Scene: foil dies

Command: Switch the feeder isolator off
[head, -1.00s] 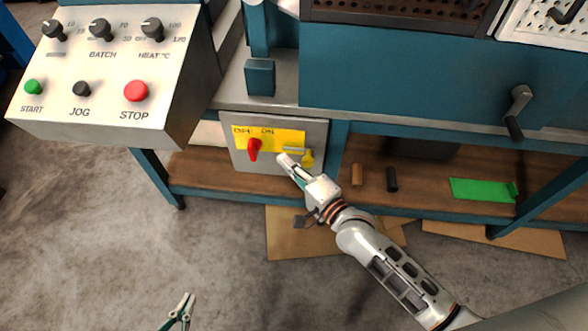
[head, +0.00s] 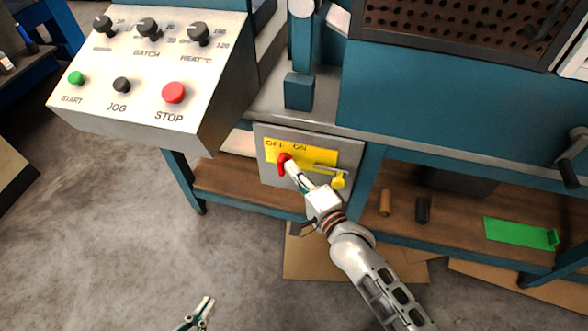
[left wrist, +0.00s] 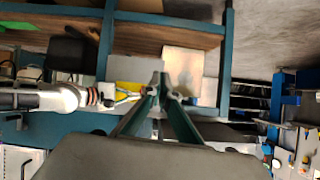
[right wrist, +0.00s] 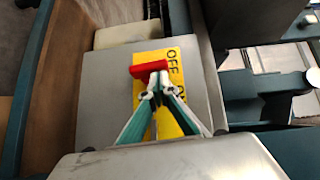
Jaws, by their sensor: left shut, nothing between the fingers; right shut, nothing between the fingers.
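The feeder isolator is a grey box (head: 355,150) with a yellow label reading OFF on the left and ON on the right. Its red handle (head: 283,158) stands roughly upright below the OFF end. My right gripper (head: 290,168) is shut and empty, its tips at the right side of the handle. In the right wrist view the tips are right beside the red handle (right wrist: 148,70); I cannot tell whether they touch. My left gripper (head: 210,299) is shut and empty, low over the floor and well away from the isolator.
A yellow padlock-like piece (head: 338,180) hangs at the box's right. The control panel (head: 140,115) with its red STOP button (head: 173,92) juts out at upper left. A blue block (head: 299,90) is above the box. Brown and dark cylinders stand on the shelf (head: 400,235).

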